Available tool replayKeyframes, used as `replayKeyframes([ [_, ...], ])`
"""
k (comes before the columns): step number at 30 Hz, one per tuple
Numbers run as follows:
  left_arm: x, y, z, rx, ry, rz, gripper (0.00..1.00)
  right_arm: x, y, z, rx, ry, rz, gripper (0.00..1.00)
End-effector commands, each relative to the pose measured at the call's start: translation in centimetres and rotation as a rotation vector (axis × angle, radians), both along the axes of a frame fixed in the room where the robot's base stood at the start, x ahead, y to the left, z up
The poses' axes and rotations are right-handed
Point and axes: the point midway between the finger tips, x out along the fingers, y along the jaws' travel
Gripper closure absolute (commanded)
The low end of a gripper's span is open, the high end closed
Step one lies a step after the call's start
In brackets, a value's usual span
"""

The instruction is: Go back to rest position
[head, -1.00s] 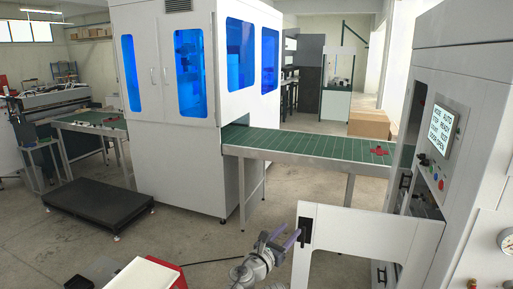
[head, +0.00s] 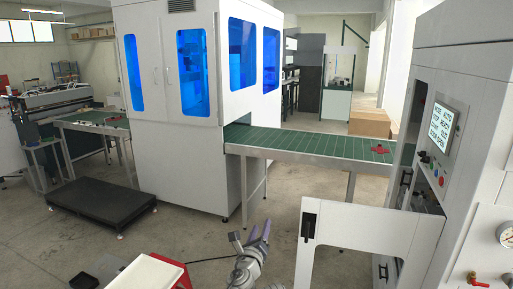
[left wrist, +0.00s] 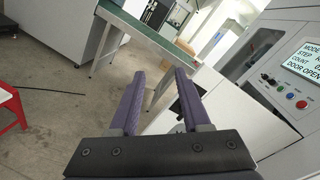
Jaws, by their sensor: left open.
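My left gripper (head: 259,230) shows at the bottom middle of the head view, left of the open white machine door (head: 345,230). Its purple fingers point up and are apart from the door's black handle (head: 308,227). In the left wrist view the two fingers (left wrist: 155,100) are spread with nothing between them. My right gripper is in neither view.
The white machine's screen (head: 436,132) reads DOOR OPEN. A green conveyor (head: 310,148) runs behind the door, with a red piece (head: 380,150) on it. A red-rimmed white table (head: 150,273) is at the lower left. A black platform (head: 100,199) stands on the floor.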

Motion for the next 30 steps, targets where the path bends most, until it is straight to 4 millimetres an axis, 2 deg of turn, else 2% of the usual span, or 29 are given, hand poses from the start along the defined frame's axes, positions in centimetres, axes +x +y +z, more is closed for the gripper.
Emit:
replayKeyframes([
  [4, -0.4, 3.9, -2.4, -0.294, 0.147, 0.203, 0.53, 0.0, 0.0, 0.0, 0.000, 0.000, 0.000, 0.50],
  [7, -1.7, 7.0, -5.6, -0.563, 0.287, 0.406, 0.53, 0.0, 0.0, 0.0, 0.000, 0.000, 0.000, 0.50],
  [11, -5.8, 9.9, -11.4, -0.930, 0.491, 0.733, 0.53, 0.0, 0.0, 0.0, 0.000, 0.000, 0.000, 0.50],
  [12, -7.5, 10.3, -13.1, -1.032, 0.553, 0.841, 0.53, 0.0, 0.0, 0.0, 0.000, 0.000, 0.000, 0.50],
  [16, -13.8, 10.3, -17.8, -1.287, 0.730, 1.196, 0.53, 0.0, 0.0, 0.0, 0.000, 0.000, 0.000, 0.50],
  [18, -17.1, 9.6, -19.4, -1.373, 0.805, 1.373, 0.53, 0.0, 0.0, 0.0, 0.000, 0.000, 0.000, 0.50],
  [21, -21.2, 8.7, -20.7, -1.439, 0.884, 1.587, 0.53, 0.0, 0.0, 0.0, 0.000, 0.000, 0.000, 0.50],
  [25, -24.6, 7.7, -21.2, -1.465, 0.940, 1.770, 0.53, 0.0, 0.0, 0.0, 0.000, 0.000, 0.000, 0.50],
  [30, -26.0, 7.3, -21.2, -1.468, 0.961, 1.851, 0.53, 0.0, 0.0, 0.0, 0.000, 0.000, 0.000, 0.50],
])
